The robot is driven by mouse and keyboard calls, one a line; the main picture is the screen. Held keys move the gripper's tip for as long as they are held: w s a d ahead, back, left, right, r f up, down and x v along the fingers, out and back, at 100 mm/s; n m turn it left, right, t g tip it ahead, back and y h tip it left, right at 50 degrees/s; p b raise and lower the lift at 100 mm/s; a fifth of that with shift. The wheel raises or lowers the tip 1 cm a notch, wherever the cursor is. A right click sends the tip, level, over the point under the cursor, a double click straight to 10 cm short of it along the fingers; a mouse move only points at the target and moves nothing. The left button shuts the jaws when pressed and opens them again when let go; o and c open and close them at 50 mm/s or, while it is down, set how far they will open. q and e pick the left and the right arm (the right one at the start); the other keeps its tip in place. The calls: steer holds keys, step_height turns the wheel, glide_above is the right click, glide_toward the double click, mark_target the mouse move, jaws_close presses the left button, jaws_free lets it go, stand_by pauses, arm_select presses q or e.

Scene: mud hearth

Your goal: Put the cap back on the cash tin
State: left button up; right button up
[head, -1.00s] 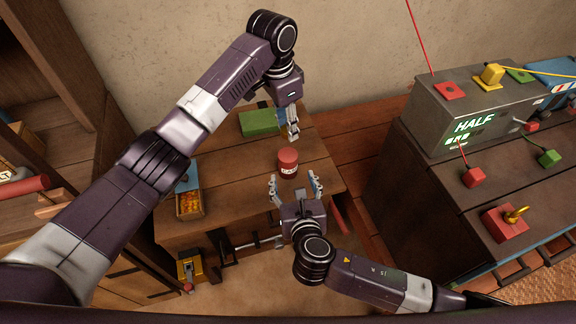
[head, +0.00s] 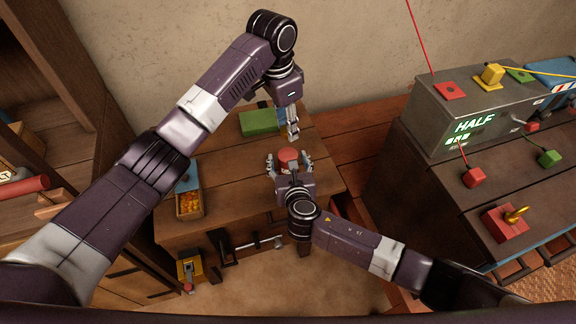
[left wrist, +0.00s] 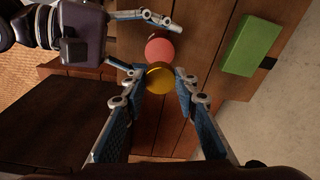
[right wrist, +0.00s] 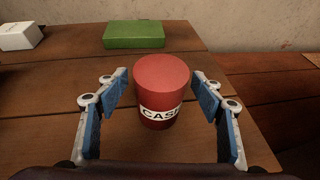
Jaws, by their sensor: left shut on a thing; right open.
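The cash tin (right wrist: 162,92) is a red cylinder with a white label, upright on the wooden table. It also shows in the head view (head: 288,155) and the left wrist view (left wrist: 157,48). My left gripper (head: 292,134) points down just behind the tin and is shut on a round yellow cap (left wrist: 160,80), seen between its fingertips in the left wrist view. The cap is hidden in the head view. My right gripper (right wrist: 160,76) is open, low at the front of the tin, with one finger on each side and visible gaps between fingers and tin.
A green block (head: 260,122) lies behind the tin on the table (head: 235,165). A box of orange bits (head: 189,205) stands at the table's left. A white box (right wrist: 18,35) shows at the far left. A grey machine (head: 470,115) stands on the right bench.

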jaws_close()
arm_select(q)
glide_above(288, 154)
steer(key=shift+s+a+f, duration=0.15)
steer(key=shift+f, duration=2.4)
steer(key=shift+f, duration=0.1)
steer(key=shift+f, duration=0.75)
steer(key=shift+f, duration=0.55)
